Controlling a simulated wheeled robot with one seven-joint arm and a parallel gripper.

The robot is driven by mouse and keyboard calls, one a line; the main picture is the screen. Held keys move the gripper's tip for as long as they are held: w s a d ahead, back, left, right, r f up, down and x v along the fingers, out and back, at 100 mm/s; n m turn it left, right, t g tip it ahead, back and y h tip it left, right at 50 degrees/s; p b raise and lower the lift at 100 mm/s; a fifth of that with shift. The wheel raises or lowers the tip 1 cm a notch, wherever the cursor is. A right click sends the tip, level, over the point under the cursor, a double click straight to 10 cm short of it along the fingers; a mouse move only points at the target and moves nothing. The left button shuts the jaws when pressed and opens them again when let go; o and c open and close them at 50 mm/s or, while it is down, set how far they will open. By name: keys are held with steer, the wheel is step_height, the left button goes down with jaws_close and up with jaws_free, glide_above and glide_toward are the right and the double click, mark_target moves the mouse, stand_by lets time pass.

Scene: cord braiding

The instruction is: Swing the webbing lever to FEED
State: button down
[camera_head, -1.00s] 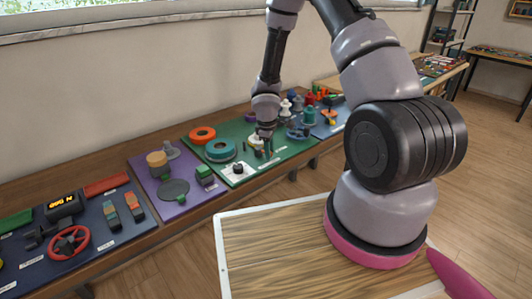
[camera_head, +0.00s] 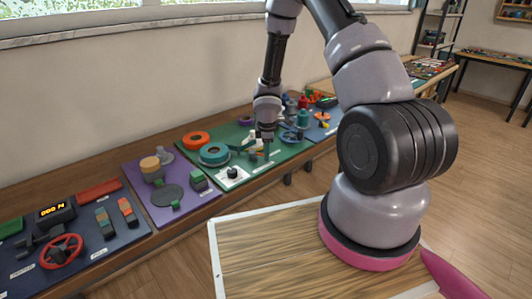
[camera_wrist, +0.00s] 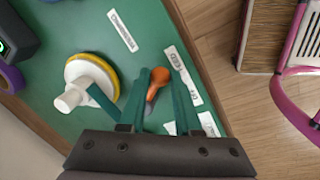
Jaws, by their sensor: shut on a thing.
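The webbing lever (camera_wrist: 154,92) shows in the wrist view as an orange handle above the green board (camera_wrist: 50,50). My gripper (camera_wrist: 157,76) has its teal fingers on either side of the orange handle and is shut on it. In the head view my gripper (camera_head: 265,150) is low over the green board (camera_head: 287,153), and the lever is too small and hidden to make out there.
A white and yellow round part (camera_wrist: 92,82) stands left of the fingers. A teal ring (camera_head: 214,154) and an orange ring (camera_head: 195,139) lie on the board's left side. A purple board (camera_head: 190,210) adjoins it.

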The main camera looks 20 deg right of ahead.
steer(key=c, duration=0.6)
jaws_free()
steer(key=shift+c, duration=0.2)
step_height(320, 180, up, 11)
steer(key=s, duration=0.2)
steer(key=shift+a+f, duration=0.15)
steer(key=shift+f, duration=0.05)
